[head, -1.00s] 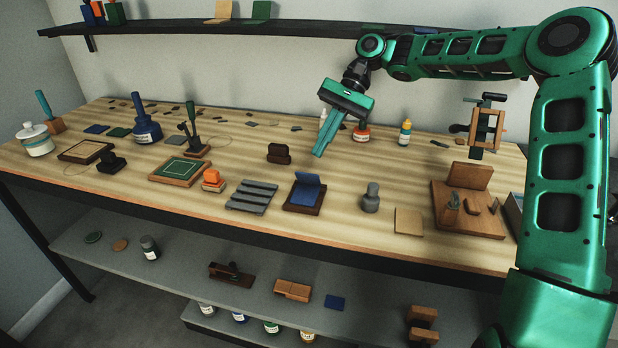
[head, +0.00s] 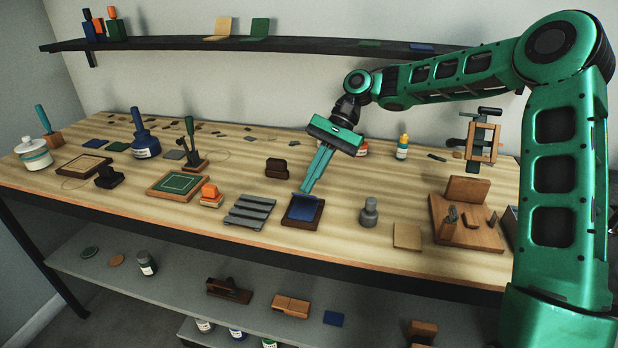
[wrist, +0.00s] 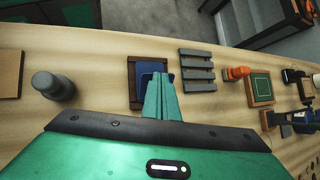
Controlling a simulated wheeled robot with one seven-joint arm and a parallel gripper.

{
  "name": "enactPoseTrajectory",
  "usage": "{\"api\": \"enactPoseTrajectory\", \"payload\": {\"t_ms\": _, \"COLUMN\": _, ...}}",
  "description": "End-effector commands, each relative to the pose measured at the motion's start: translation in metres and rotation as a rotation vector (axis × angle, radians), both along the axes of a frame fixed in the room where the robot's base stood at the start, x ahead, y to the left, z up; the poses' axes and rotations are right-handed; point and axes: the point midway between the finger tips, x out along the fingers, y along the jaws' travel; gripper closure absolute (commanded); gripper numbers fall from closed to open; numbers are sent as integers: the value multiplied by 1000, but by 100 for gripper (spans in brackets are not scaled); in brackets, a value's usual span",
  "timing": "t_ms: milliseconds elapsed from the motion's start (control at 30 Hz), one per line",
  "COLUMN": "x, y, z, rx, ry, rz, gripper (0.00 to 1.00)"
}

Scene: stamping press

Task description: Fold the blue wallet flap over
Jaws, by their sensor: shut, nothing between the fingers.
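The blue wallet (head: 301,213) lies in a dark brown wooden frame (head: 290,222) near the front middle of the bench. A thin lighter blue edge shows at its back, by my fingertips, and the rest of the flap there is hidden behind the fingers. I cannot tell its exact angle. My gripper (head: 306,190) is shut and empty, its teal fingers pointing down at the wallet's back edge. In the wrist view the fingertips (wrist: 163,76) overlap the right part of the blue wallet (wrist: 147,79). Whether they touch it is unclear.
A grey slatted rack (head: 250,211) stands just left of the wallet, and a grey knobbed weight (head: 369,212) to its right. A dark brown block (head: 277,168) sits behind. A tan square (head: 407,236) and a wooden tool board (head: 468,225) lie farther right.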

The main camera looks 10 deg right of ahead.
Motion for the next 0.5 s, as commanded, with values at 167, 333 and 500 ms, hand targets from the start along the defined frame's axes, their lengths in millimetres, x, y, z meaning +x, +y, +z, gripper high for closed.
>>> {"api": "enactPoseTrajectory", "payload": {"t_ms": 167, "x": 0, "y": 0, "z": 0, "rx": 0, "ry": 0, "rz": 0, "gripper": 100}}
{"api": "enactPoseTrajectory", "payload": {"t_ms": 333, "x": -1, "y": 1, "z": -1, "rx": -1, "ry": 0, "rz": 1, "gripper": 100}}
{"api": "enactPoseTrajectory", "payload": {"t_ms": 500, "x": -6, "y": 3, "z": -8, "rx": -1, "ry": 1, "rz": 0, "gripper": 100}}
